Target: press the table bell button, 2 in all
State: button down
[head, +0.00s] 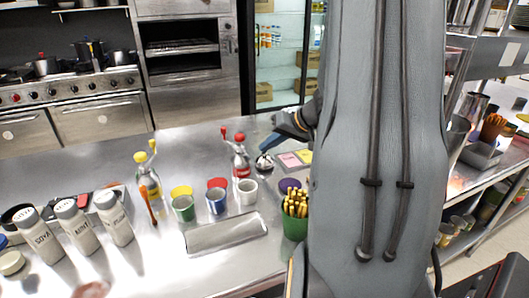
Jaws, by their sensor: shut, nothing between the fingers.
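The table bell (264,163) looks like a small silvery dome on a dark base. It stands on the steel counter in the head view, near the middle of the picture. My gripper (268,146) is shut and empty, with its fingertips just above the bell. I cannot tell whether they touch the button. The button itself is too small to make out, partly behind the fingertips.
A red-topped bottle (240,160) stands close left of the bell. Pink and yellow cards (294,160) lie to its right. Several cups, including a white one (247,191), a metal tray (226,234) and a green pencil cup (294,222) stand nearer.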

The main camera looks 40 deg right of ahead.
jog(key=shift+r, duration=0.9)
jog(key=shift+r+p, duration=0.1)
jog(key=shift+p, duration=0.2)
jog(key=shift+r+p, duration=1.05)
jog(key=shift+r, duration=1.35)
